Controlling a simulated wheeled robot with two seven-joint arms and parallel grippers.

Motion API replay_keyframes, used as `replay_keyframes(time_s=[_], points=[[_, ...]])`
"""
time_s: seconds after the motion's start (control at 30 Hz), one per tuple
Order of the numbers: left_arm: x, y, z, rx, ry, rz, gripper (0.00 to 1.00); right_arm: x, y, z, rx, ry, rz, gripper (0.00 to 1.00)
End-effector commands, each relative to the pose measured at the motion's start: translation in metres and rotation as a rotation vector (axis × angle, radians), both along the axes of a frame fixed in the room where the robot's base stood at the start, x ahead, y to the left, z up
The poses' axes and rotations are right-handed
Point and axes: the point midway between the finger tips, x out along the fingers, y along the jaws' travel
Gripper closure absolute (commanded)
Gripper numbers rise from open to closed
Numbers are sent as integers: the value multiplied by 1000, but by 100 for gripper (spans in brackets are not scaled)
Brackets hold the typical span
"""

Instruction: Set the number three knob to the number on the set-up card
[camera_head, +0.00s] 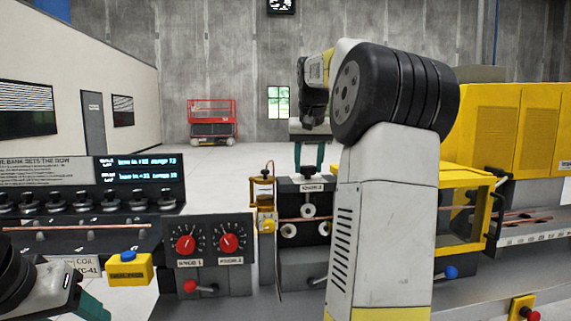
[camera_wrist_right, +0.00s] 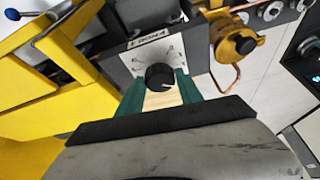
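A black round knob (camera_wrist_right: 160,77) with a white pointer mark sits on a pale marked plate (camera_wrist_right: 140,58) in the right wrist view. The plate's label is too small to read surely. My right gripper (camera_wrist_right: 161,88) has its teal fingers apart on either side of the knob, with a small gap seeming to show. In the head view my right gripper (camera_head: 310,160) points down at the dark roller unit (camera_head: 313,187); the knob is not clear there. My left gripper (camera_head: 85,303) is at the lower left, mostly cut off. A card (camera_head: 75,266) ending in "-41" is partly hidden.
Two red knobs (camera_head: 208,243) on a grey panel stand left of the roller unit. A row of black knobs (camera_head: 85,200) sits under a lit display (camera_head: 140,169). A yellow machine (camera_head: 510,125) stands right. Copper tube (camera_wrist_right: 232,80) runs close by the plate.

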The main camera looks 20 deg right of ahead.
Motion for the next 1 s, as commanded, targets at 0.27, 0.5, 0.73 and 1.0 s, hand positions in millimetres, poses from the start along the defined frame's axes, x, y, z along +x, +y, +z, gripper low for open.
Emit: replay_keyframes(time_s=[0.27, 0.5, 0.73, 1.0], points=[[0, 0, 0, 0, 0, 0, 41, 0, 0, 0, 0, 0, 1, 100], [0, 0, 0, 0, 0, 0, 41, 0, -1, 0, 0, 0, 38, 100], [0, 0, 0, 0, 0, 0, 41, -1, -2, 1, 0, -1, 167, 100], [0, 0, 0, 0, 0, 0, 41, 0, -5, 0, 0, -1, 408, 100]])
